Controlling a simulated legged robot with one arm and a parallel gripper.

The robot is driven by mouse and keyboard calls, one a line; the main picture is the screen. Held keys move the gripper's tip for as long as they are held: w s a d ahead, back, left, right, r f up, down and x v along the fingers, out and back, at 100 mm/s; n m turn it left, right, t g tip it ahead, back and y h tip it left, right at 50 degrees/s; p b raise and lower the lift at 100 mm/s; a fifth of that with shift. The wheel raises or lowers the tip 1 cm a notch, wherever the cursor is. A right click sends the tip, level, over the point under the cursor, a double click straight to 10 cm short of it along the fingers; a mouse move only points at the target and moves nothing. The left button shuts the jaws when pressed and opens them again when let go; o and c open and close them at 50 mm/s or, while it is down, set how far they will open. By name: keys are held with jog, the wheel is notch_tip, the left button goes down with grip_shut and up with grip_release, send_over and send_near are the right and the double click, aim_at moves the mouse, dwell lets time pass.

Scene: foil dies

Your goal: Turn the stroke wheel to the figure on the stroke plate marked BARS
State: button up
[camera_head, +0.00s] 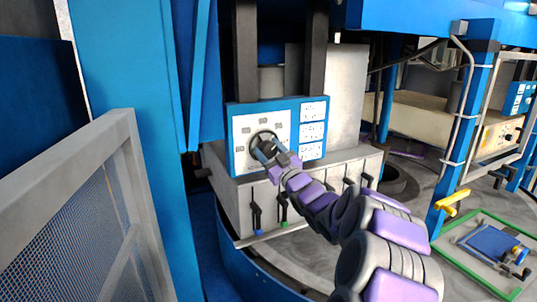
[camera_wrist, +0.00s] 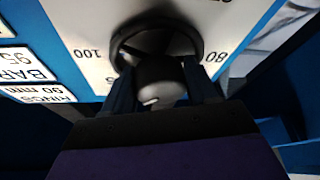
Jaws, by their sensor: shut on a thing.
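The stroke wheel (camera_head: 263,138) is a dark round dial on a white, blue-framed panel. In the wrist view its black rim (camera_wrist: 124,35) sits between the figures 100, on the left, and 80, on the right. My gripper (camera_wrist: 160,85) is shut on the wheel's grey central knob, one finger on each side; the head view also shows my gripper (camera_head: 268,151) at the wheel. A small white mark shows on the knob; the figure it points to cannot be told. A plate (camera_wrist: 28,68) reads BAR, cut off, with 95 above it. Another reads RINGS, 90 mm.
Three white plates stand right of the wheel, the middle one (camera_head: 312,132) beside it. Levers (camera_head: 256,215) hang on the grey housing below. A grey mesh guard (camera_head: 75,210) stands at the left. A yellow handle (camera_head: 452,201) sticks out from a blue post at the right.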

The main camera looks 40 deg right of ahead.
jog(key=shift+r, duration=0.1)
jog(key=o, duration=1)
jog(key=b+v, duration=0.1)
jog(key=v, duration=1.6)
jog(key=shift+s+d+b, duration=0.15)
jog(key=shift+b, duration=0.15)
jog(key=shift+f, duration=0.25)
